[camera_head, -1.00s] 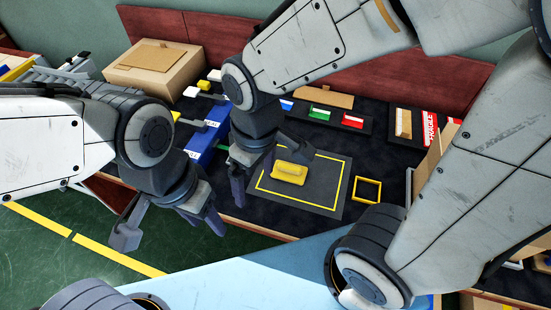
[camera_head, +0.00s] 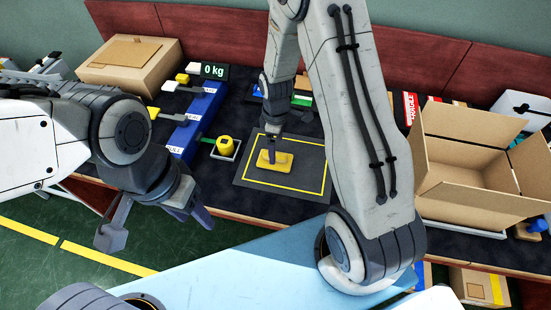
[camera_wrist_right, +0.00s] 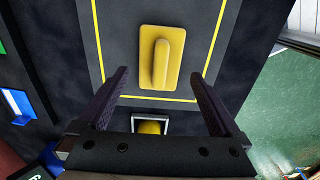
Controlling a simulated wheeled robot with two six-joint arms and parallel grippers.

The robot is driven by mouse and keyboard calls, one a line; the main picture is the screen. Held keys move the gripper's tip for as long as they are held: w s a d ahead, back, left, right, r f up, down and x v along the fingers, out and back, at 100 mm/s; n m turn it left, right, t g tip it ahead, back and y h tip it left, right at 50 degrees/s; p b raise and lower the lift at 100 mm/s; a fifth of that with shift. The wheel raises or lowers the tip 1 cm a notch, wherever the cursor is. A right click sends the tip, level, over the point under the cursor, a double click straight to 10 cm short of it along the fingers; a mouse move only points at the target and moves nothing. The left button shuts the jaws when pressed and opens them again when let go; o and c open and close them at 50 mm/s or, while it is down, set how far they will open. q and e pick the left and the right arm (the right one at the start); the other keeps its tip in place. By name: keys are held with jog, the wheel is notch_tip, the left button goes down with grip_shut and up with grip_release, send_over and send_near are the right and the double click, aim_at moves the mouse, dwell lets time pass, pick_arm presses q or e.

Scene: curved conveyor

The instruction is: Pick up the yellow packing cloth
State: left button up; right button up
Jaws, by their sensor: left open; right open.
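The yellow packing cloth (camera_head: 281,165) is a flat yellow pad with a raised ridge. It lies on a dark mat (camera_head: 252,183) with a yellow border line. My right gripper (camera_head: 271,156) is above the cloth in the head view, its fingers partly hidden by its own arm. In the right wrist view, the open right gripper (camera_wrist_right: 160,75) has the cloth (camera_wrist_right: 160,57) ahead of its fingertips, with nothing held. My left gripper (camera_head: 155,225) is open and empty, left of the mat near the table's front edge.
A yellow item (camera_head: 226,143) sits in a small pale tray left of the mat. A blue bar (camera_head: 190,130) and a 0 kg display (camera_head: 214,71) stand farther left. A closed carton (camera_head: 130,60) is at back left; an open cardboard box (camera_head: 465,200) is at right.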

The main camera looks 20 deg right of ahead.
notch_tip(320, 180, down, 5)
jog(key=shift+a+f+p, duration=0.1)
jog(key=shift+p, duration=0.3)
jog(key=c, duration=1.1)
jog(key=shift+w+r, duration=0.1)
jog(key=shift+r, duration=0.6)
notch_tip(320, 180, up, 3)
jog(key=shift+f+b, duration=0.1)
jog(key=shift+b, duration=0.25)
jog(key=s+d+r, duration=0.2)
jog(key=s, duration=0.1)
jog(key=s+d+r, duration=0.2)
jog(key=s, duration=0.1)
jog(key=s+d+r+b, duration=0.1)
jog(key=s+d+r, duration=0.1)
jog(key=s, duration=0.1)
jog(key=shift+s+d+r, duration=0.25)
jog(key=shift+s+r, duration=0.15)
